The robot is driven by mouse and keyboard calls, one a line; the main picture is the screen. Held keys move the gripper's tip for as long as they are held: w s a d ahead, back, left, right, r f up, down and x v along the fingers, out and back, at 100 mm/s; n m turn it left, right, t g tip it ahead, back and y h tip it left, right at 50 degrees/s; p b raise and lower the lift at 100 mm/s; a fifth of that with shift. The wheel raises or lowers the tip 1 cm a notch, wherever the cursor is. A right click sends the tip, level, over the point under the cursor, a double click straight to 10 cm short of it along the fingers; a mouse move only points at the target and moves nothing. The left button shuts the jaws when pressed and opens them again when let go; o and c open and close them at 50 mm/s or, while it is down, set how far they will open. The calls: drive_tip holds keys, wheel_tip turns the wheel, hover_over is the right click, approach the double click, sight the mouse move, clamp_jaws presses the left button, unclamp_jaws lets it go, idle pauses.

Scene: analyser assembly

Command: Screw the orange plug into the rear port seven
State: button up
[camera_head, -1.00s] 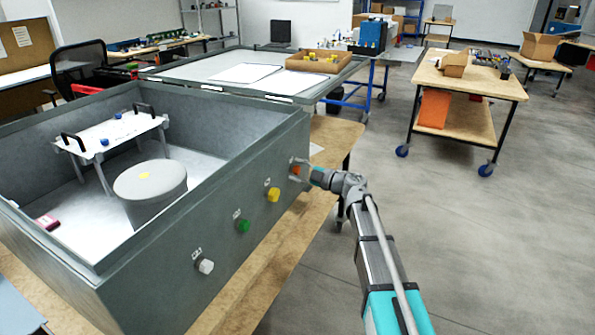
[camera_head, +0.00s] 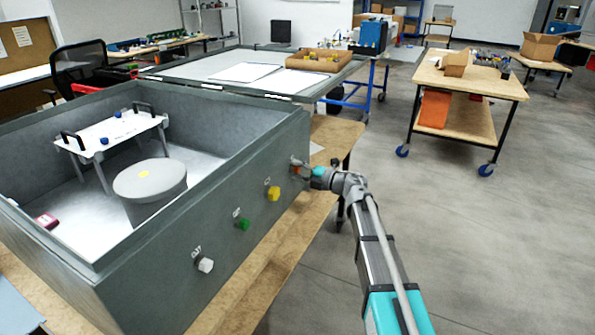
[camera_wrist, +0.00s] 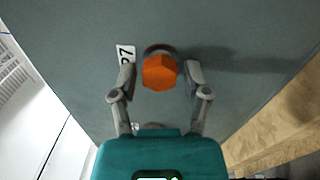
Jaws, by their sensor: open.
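The orange plug (camera_wrist: 159,72) has a hexagonal head and sits at the dark round port (camera_wrist: 160,48) on the grey wall. A white label (camera_wrist: 126,54) ending in "7" is beside it. How deep the plug sits in the port is hidden by its head. My gripper (camera_wrist: 160,78) is open, with one finger on each side of the plug and a gap to each side. In the head view my gripper (camera_head: 300,167) is at the far end of the box's side wall, with the plug mostly hidden behind the fingers.
The open grey box (camera_head: 130,290) carries a yellow plug (camera_head: 273,193), a green plug (camera_head: 243,224) and a white plug (camera_head: 205,265) along the same wall. Inside are a grey cylinder (camera_head: 150,192) and a white handled stand (camera_head: 112,132).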

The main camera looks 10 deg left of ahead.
drive_tip(key=n, duration=0.5)
drive_tip(key=shift+f, duration=0.15)
drive_tip(key=n, duration=0.6)
drive_tip(key=shift+f+g, duration=0.1)
drive_tip(key=shift+g, duration=0.2)
clamp_jaws()
drive_tip(key=m, duration=0.6)
drive_tip(key=shift+s+a, duration=0.1)
drive_tip(key=shift+s, duration=0.1)
drive_tip(key=shift+m, duration=0.3)
idle(0.4)
